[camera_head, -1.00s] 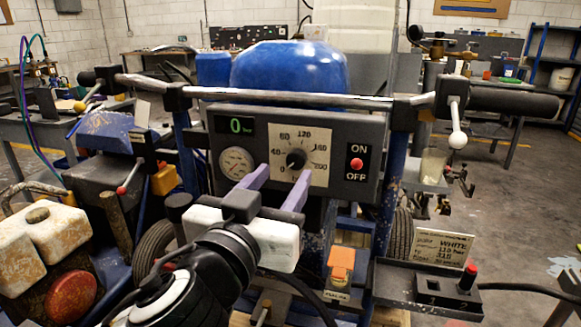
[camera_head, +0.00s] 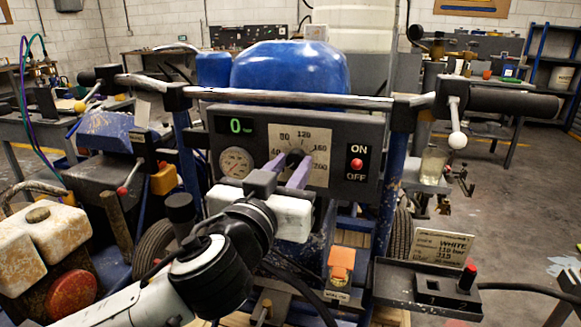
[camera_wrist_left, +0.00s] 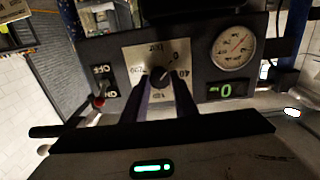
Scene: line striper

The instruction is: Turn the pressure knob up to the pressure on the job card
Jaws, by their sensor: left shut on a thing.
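The pressure knob (camera_wrist_left: 159,77) is a black round knob on a pale dial plate (camera_head: 316,150) marked up to 200, set in the grey control panel (camera_head: 225,112). My left gripper (camera_head: 291,168) is shut on the knob, one purple-grey finger on each side; in the head view the fingers hide most of the knob. The green display (camera_head: 236,126) reads 0. A round gauge (camera_head: 236,163) sits left of the dial. The job card (camera_head: 442,246) stands at the lower right; it reads WHITE and what looks like 110 bar. My right gripper is not seen.
A red ON/OFF switch (camera_head: 357,163) is right of the dial. The handlebar (camera_head: 290,97) runs just above the panel. An orange-topped part (camera_head: 341,262) stands below the panel.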

